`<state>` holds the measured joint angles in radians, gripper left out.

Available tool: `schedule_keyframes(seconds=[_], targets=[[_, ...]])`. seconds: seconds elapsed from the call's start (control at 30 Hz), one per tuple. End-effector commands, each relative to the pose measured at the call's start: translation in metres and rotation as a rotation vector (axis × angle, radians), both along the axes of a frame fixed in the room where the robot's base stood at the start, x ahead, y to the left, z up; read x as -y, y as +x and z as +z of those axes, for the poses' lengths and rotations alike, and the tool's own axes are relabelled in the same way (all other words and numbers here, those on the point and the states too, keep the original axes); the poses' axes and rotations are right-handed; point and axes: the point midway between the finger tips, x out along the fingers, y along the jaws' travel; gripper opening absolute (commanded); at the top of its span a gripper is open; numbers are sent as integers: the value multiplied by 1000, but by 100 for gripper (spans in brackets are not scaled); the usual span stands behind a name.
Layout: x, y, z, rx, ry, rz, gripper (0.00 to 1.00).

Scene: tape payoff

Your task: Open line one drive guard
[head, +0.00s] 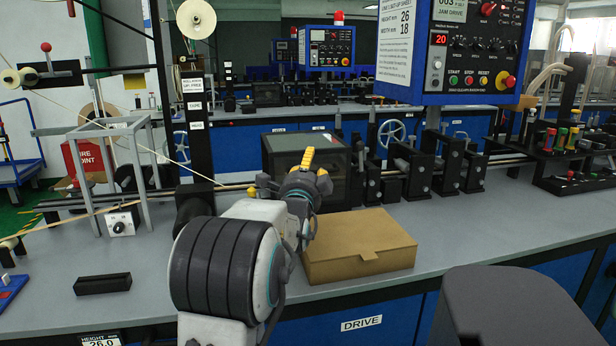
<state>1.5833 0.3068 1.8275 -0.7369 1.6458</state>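A dark box-shaped guard with see-through panels (284,146) stands at the middle of the bench, behind my arm. It looks closed. A yellow piece (300,161) shows in front of it, at the end of my arm; I cannot tell if it is a handle on the guard. My gripper (312,180) is at the guard's front, close to the yellow piece. My arm hides its fingers, so I cannot tell whether they are open, shut or touching anything. A label reading DRIVE (361,323) is on the blue bench front below.
A closed cardboard box (362,252) sits right of my arm, in front of the guard. A blue control panel (470,55) showing JAM DRIVE hangs above right. Black roller stands (418,180) line the bench to the right. A dark block (103,284) lies left; grey bench around it is clear.

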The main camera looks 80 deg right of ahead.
Motion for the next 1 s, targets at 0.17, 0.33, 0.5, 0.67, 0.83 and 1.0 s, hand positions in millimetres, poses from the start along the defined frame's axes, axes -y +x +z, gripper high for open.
schedule_keyframes(seconds=[0.17, 0.33, 0.5, 0.67, 0.83, 1.0], targets=[[0, 0, -37, -1, 7, 0, 45], [4, 1, -61, -1, 1, 1, 45], [29, 0, -53, -1, 2, 1, 45], [47, 0, -50, -1, 1, 1, 45], [61, 0, -47, -1, 1, 1, 45], [70, 0, -46, -1, 2, 1, 45]])
